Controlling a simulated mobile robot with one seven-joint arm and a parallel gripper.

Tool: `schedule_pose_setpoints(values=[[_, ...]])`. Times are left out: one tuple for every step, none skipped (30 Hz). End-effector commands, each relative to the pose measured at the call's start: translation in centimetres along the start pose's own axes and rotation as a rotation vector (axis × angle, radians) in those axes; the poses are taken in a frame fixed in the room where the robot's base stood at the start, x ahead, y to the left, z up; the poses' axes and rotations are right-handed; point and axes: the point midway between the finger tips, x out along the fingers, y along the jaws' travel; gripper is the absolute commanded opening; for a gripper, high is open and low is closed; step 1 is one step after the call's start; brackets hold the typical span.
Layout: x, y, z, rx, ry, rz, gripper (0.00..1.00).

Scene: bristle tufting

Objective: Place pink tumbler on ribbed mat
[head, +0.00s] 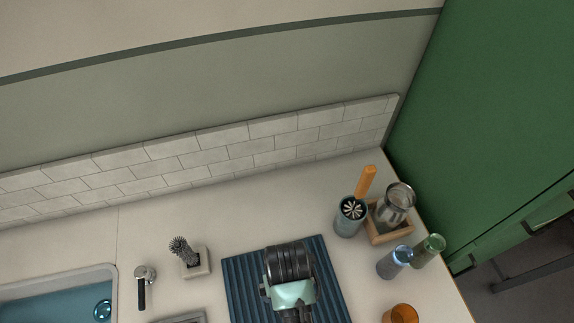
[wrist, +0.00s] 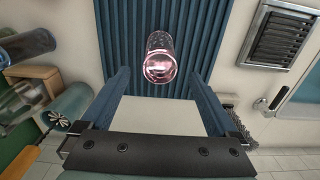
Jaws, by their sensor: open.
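The pink tumbler (wrist: 160,57), clear pink glass, stands on the dark blue ribbed mat (wrist: 213,40) in the wrist view. Its rim faces my camera, and the ribs surround it. The mat also shows in the head view (head: 240,270), where my arm and gripper cover its middle and the tumbler is hidden. My gripper (wrist: 160,78) is open and empty. Its two blue fingers are spread wide, one on each side of the tumbler's line, with the tumbler beyond the fingertips and apart from them.
A blue glass (head: 394,263), a green glass (head: 429,251) and an amber cup (head: 402,314) stand right of the mat. Behind them are a brush holder (head: 348,222) and a wooden box (head: 388,234) with a jar. A small brush stand (head: 195,264) and sink (head: 60,280) lie left.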

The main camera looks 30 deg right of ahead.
Motion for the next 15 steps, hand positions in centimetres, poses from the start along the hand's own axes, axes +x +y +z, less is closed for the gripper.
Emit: schedule_pose_setpoints(values=[[-0.9,0.0,-0.1,0.0,0.004,0.0,0.95],[-1.4,0.0,-0.1,0.0,0.003,0.0,0.95],[-2.0,0.0,-0.1,0.0,0.004,0.0,0.95],[-2.3,0.0,-0.1,0.0,0.002,0.0,0.95],[-2.7,0.0,-0.1,0.0,0.003,0.0,0.95],[-3.1,0.0,0.0,0.0,0.001,0.0,0.95],[-3.3,0.0,0.0,0.0,0.001,0.0,0.95],[-3.5,0.0,0.0,0.0,0.001,0.0,0.95],[-3.7,0.0,0.0,0.0,0.0,0.0,0.95],[-3.8,0.0,0.0,0.0,0.0,0.0,0.95],[-3.9,0.0,0.0,0.0,0.0,0.0,0.95],[-3.9,0.0,0.0,0.0,-0.001,0.0,0.95],[-3.9,0.0,0.0,0.0,-0.001,0.0,0.95],[-3.9,0.0,0.0,0.0,-0.001,0.0,0.95],[-3.9,0.0,0.0,0.0,-0.001,0.0,0.95]])
